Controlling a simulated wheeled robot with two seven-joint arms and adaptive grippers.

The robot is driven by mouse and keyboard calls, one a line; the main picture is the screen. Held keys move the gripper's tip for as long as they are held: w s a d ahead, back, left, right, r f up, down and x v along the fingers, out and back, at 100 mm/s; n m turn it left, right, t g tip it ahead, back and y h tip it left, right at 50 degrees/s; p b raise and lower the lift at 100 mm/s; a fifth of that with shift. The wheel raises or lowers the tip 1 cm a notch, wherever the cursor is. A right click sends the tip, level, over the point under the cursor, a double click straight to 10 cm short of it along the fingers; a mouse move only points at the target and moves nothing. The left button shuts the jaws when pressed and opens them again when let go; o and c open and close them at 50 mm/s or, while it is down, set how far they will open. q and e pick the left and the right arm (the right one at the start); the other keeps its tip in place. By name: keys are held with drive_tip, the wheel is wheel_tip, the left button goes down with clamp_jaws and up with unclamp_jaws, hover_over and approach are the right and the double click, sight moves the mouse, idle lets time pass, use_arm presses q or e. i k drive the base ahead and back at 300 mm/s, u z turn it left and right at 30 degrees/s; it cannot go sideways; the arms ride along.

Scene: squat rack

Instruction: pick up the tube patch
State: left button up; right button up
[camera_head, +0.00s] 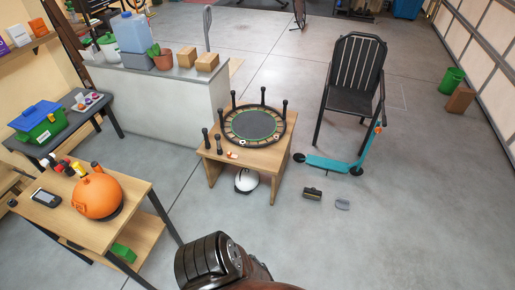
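I cannot make out the tube patch for certain. A small white and orange-red item (232,155) lies near the front edge of the small wooden table (250,163), and it is too small to identify. Part of my own dark arm shows at the bottom centre. No gripper fingers are in view, so neither gripper can be placed relative to the table or the item.
A round trampoline-like disc (253,124) with upright black posts fills most of the small table. A white helmet-like object (246,181) sits beneath. A black chair (351,84) and teal scooter (335,164) stand right.

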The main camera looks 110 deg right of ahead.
sight(230, 153)
drive_tip(key=k, duration=1.4)
drive_tip(key=z, duration=2)
drive_tip(key=i, duration=1.05)
drive_tip(key=z, duration=0.05)
